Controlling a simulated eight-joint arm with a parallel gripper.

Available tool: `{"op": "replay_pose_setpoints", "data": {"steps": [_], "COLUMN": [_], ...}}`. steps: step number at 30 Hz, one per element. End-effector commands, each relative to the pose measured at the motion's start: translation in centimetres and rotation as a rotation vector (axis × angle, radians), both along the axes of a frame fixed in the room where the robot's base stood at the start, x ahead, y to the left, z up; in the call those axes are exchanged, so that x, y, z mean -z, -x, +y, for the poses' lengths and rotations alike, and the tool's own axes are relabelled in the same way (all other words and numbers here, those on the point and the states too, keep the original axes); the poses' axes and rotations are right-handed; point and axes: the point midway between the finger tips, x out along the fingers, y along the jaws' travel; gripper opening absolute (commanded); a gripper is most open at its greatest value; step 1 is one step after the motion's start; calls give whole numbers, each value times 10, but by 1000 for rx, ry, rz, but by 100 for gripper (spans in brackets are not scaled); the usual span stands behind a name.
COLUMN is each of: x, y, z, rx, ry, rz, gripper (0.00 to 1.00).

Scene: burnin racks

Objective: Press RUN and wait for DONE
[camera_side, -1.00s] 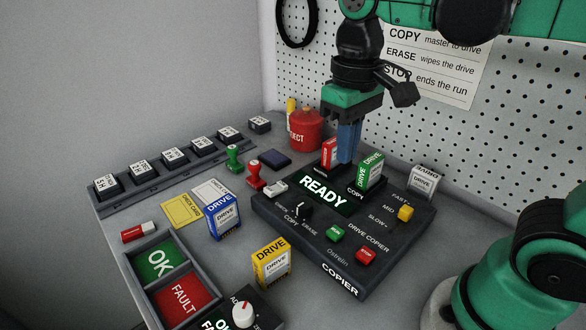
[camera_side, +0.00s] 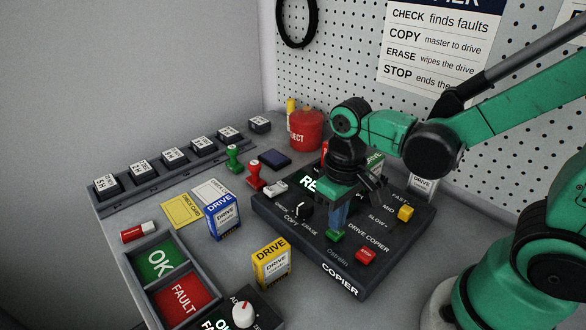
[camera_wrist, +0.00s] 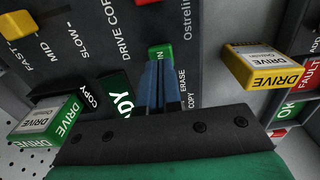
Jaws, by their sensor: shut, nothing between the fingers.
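The drive copier (camera_side: 385,262) is a dark sloped box on the bench. My gripper (camera_side: 337,228) is shut and empty, pointing down over the green RUN button (camera_side: 334,237). In the wrist view, the blue fingertips (camera_wrist: 160,68) sit right at the edge of the green button (camera_wrist: 158,50). I cannot tell whether they touch it. The lit display (camera_side: 309,183) is partly covered by my gripper; "RE" shows here and "DY" in the wrist view (camera_wrist: 124,103). A green drive (camera_side: 376,163) stands in the copier, mostly hidden behind my wrist.
A red STOP button (camera_side: 366,256) is right of RUN. A black mode knob (camera_side: 302,210) is left, a yellow speed knob (camera_side: 406,213) at the right. Blue (camera_side: 223,218) and yellow (camera_side: 272,262) drives stand left of the copier. A red REJECT bin (camera_side: 306,130) stands behind.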

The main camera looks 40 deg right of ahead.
Motion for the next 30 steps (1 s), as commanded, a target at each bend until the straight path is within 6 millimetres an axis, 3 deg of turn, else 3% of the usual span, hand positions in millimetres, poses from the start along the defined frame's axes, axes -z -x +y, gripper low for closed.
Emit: {"op": "replay_pose_setpoints", "data": {"steps": [16,24,30], "x": [8,26,28], "y": [0,0,-1], "z": [0,0,0], "rx": [0,0,0], "ry": [0,0,-1], "rz": [0,-2,-6], "gripper": [0,0,0]}}
